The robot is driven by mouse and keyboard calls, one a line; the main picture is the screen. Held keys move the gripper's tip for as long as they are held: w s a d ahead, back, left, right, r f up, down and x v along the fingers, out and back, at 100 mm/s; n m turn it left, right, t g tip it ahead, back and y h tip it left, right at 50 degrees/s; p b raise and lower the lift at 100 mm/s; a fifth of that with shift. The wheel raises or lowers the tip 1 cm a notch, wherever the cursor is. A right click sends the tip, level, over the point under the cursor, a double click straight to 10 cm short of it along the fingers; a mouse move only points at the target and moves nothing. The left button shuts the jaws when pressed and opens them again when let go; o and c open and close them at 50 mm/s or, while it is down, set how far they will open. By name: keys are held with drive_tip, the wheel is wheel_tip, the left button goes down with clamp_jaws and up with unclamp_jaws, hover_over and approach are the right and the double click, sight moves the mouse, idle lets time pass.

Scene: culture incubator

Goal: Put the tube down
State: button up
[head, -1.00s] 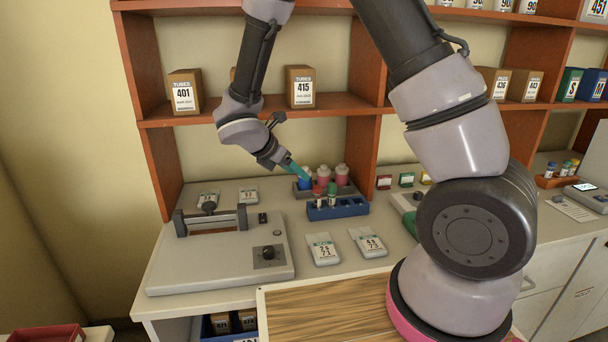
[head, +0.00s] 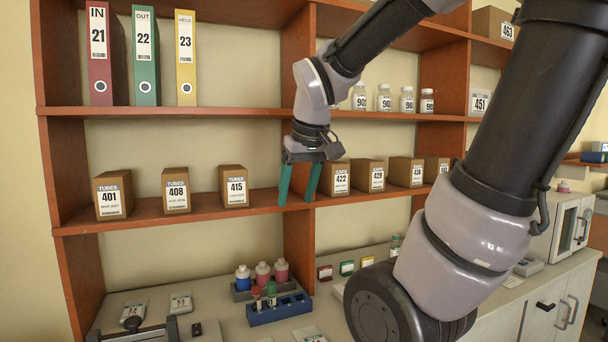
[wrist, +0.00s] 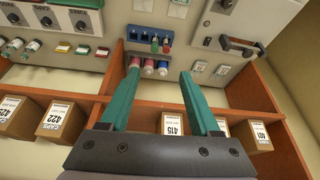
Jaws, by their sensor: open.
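Two tubes, one red-capped (head: 256,296) and one green-capped (head: 271,290), stand upright in a blue rack (head: 280,314) on the counter; they also show near the top of the wrist view, the red-capped one (wrist: 166,46) beside the green-capped one (wrist: 154,44). My gripper (head: 297,201) has teal fingers pointing down, in front of the shelf and well above the rack. In the wrist view my gripper (wrist: 159,74) has its fingers wide apart with nothing between them. It is apart from both tubes.
Capped bottles (head: 262,272) stand in a grey holder behind the rack. Binders (head: 143,55) stand above. A device (head: 135,322) sits at front left.

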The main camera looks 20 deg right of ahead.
drive_tip(key=s+r+m+t, duration=0.1)
drive_tip(key=s+r+m, duration=0.1)
drive_tip(key=s+r+m+t+y, duration=0.1)
drive_tip(key=r+m, duration=0.1)
drive_tip(key=m, duration=0.1)
drive_tip(key=shift+s+r+t+y, duration=0.2)
drive_tip(key=shift+s+t+y, duration=0.1)
drive_tip(key=shift+s+t, duration=0.1)
idle(0.9)
